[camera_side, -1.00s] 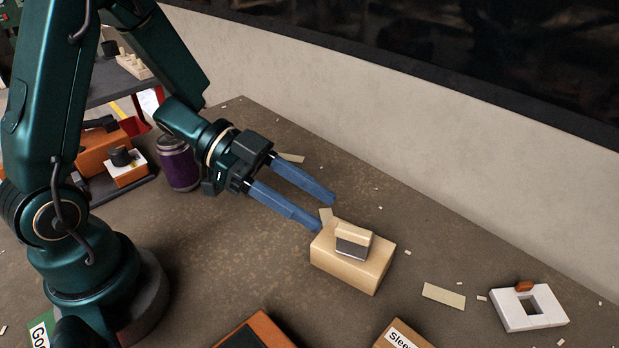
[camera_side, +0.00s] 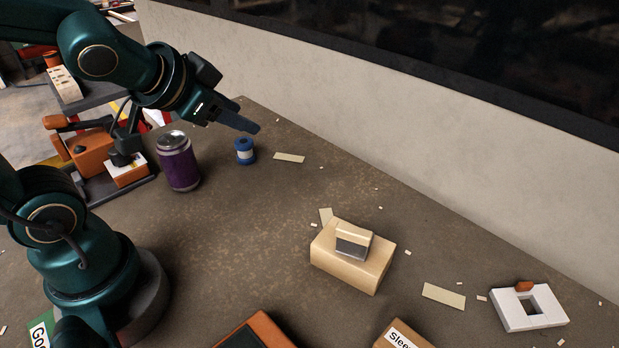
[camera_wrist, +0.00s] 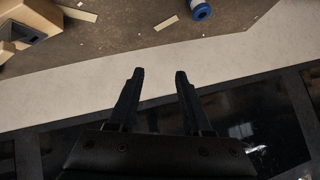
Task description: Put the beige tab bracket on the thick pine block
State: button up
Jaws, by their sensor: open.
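The beige tab bracket (camera_side: 355,234), with a grey face on its front side, sits on top of the thick pine block (camera_side: 336,265) in the side view. The block lies on the bench right of centre. Part of the block (camera_wrist: 40,12) shows at the top left of the wrist view. My gripper (camera_wrist: 158,74) is open and empty, its two fingers apart with nothing between them. In the side view my gripper (camera_side: 250,127) is up at the back left, well away from the block and bracket.
A purple can (camera_side: 178,162) and a blue spool (camera_side: 244,151) stand below and near my gripper. A white square frame (camera_side: 505,308) with a brown piece lies at the right. Small paper scraps lie about. The bench middle is clear.

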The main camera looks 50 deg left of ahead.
jog(key=s+d+f+g+h, duration=0.1)
jog(key=s+d, duration=0.2)
jog(key=s, duration=0.2)
jog(key=s+d+n+g+h, duration=0.1)
jog(key=s+d+g, duration=0.1)
jog(key=s, duration=0.2)
jog(key=shift+s+d+f+g+h, duration=0.3)
jog(key=shift+s+d+f, duration=0.05)
jog(key=shift+s+d, duration=0.05)
